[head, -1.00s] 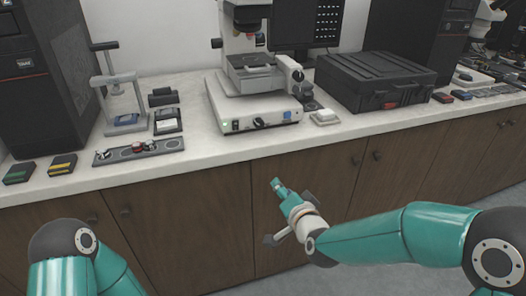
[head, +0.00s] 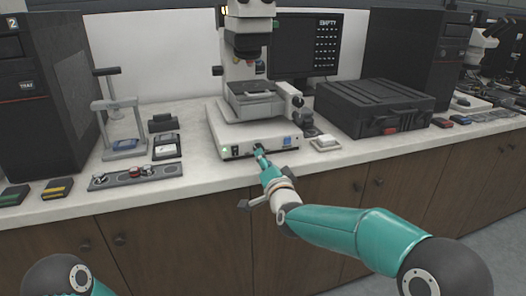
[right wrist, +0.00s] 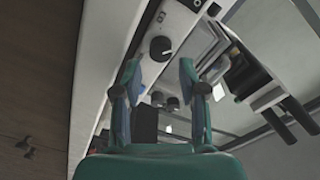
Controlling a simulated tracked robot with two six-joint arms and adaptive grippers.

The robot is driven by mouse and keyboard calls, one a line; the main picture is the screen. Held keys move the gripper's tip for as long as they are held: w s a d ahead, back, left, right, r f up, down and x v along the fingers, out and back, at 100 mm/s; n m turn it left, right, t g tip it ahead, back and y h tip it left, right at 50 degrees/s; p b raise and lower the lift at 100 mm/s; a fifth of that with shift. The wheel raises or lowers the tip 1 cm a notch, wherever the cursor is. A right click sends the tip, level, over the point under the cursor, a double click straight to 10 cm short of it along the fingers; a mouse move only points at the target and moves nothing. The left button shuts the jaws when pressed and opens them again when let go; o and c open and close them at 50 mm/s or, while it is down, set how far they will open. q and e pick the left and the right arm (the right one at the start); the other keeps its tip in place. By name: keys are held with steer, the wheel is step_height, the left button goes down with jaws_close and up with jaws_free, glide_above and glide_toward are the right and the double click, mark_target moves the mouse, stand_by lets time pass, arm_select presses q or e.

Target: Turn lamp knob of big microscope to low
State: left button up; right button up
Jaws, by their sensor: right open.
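The big microscope (head: 247,75) stands on the counter with a white base (head: 222,132). Its round black lamp knob (right wrist: 161,48) with a light pointer mark shows in the right wrist view, on the front face of the base. In the head view my right gripper (head: 259,150) covers the knob. My right gripper is open and empty, its fingertips (right wrist: 159,72) pointing at the base front with the knob just ahead, between them and a little left of centre. I cannot tell that it touches. My left gripper is out of view; only part of my left arm shows at bottom left.
A grey tray with knobs (head: 136,175) lies left. The counter front edge runs below my gripper.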

steer(key=shift+p+x, duration=0.35)
steer(key=shift+x, duration=2.4)
jaws_close()
steer(key=shift+d+f, duration=0.1)
steer(key=shift+d, duration=0.05)
